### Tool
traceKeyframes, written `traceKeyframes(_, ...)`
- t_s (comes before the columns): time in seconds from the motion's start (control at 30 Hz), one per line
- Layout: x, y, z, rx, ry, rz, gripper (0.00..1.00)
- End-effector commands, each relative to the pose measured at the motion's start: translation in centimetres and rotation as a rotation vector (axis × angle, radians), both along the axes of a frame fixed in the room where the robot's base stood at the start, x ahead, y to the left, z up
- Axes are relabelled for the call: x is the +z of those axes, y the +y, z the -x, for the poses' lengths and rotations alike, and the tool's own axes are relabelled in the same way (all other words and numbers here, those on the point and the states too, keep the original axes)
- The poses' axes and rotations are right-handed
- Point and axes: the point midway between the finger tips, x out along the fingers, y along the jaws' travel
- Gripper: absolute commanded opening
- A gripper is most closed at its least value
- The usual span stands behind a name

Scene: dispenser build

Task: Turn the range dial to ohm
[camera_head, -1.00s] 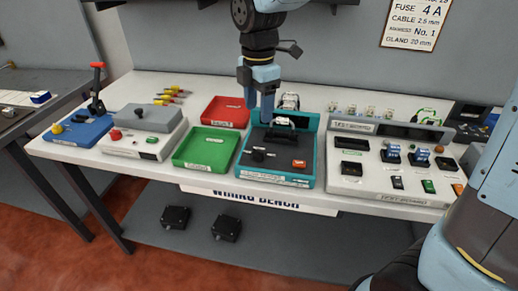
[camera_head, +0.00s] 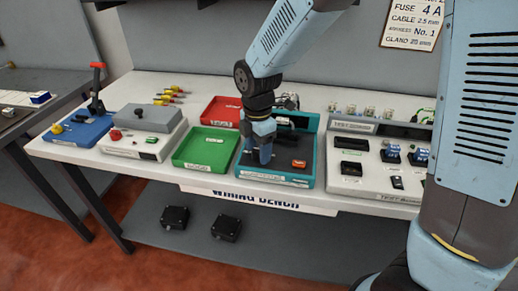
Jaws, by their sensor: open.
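The teal-edged tester unit (camera_head: 312,126) stands on the bench, with a dark sloped panel and an orange button (camera_head: 299,164) at its right. A small dark knob, which looks like the range dial, showed earlier at the left of this panel. My gripper now covers that spot, so the dial and its pointer are hidden. My gripper (camera_head: 262,158) points down, low over the left part of the panel, with its fingers open. I cannot tell whether the fingers touch the dial or stand around it.
A green tray (camera_head: 188,159) and a red tray (camera_head: 216,114) lie left of the tester. A white test board (camera_head: 352,184) with switches stands close on its right, partly behind my arm. A grey box (camera_head: 145,118) and a blue lever unit (camera_head: 75,136) are further left.

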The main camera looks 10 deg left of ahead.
Motion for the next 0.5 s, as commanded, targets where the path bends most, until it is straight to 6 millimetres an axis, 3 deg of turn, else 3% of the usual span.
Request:
traceKeyframes(0.37,-0.47,0.0,0.0,0.0,0.0,0.0,0.62)
traceKeyframes(0.5,-0.46,0.01,0.01,0.0,0.0,0.0,0.48)
